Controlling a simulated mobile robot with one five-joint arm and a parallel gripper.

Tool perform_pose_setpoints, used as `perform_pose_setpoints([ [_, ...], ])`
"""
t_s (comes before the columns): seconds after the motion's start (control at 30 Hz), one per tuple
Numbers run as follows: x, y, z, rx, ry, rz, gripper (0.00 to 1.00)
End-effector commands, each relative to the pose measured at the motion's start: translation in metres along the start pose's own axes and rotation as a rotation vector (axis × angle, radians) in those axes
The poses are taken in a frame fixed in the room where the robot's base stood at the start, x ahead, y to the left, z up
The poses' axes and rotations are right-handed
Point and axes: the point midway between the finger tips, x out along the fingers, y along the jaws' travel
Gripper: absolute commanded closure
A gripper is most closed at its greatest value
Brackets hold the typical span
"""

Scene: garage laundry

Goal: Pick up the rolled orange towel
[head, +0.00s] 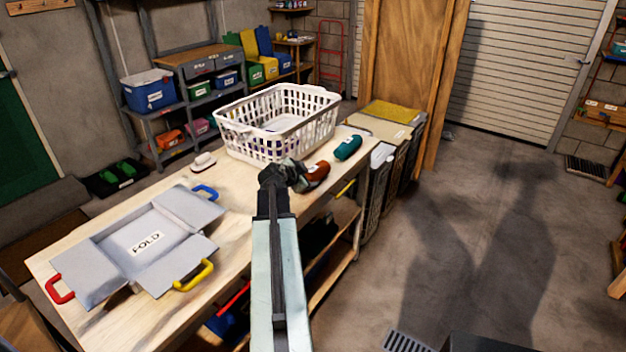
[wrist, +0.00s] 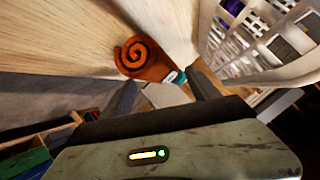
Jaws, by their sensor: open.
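The rolled orange towel (head: 318,172) lies on the wooden table beside the white laundry basket. In the wrist view its spiral end (wrist: 138,54) faces me, just beyond and slightly left of the gap between my fingers. My gripper (head: 290,174) is at the left end of the towel in the head view. In the wrist view my gripper (wrist: 165,92) has its two dark fingers apart, with nothing held between them. The head view does not show whether a finger touches the towel.
A rolled teal towel (head: 348,147) lies behind the orange one. The white basket (head: 270,151) stands close on the left and shows in the wrist view (wrist: 262,62). A grey folding board (head: 178,224) with coloured handles covers the near table. The floor right of the table is open.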

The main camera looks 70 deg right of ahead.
Motion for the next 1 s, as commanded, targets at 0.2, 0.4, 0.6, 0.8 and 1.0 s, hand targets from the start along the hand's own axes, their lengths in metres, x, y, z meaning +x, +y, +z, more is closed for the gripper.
perform_pose_setpoints([
  [0.2, 0.037, 0.002, 0.000, 0.000, 0.001, 0.001, 0.30],
  [0.4, 0.035, 0.002, -0.002, 0.000, 0.001, 0.001, 0.32],
  [0.6, 0.035, 0.002, -0.003, 0.001, 0.001, 0.001, 0.88],
  [0.8, 0.035, 0.003, -0.003, 0.001, 0.002, 0.002, 0.91],
  [1.0, 0.033, 0.000, -0.006, 0.000, 0.002, 0.001, 0.91],
])
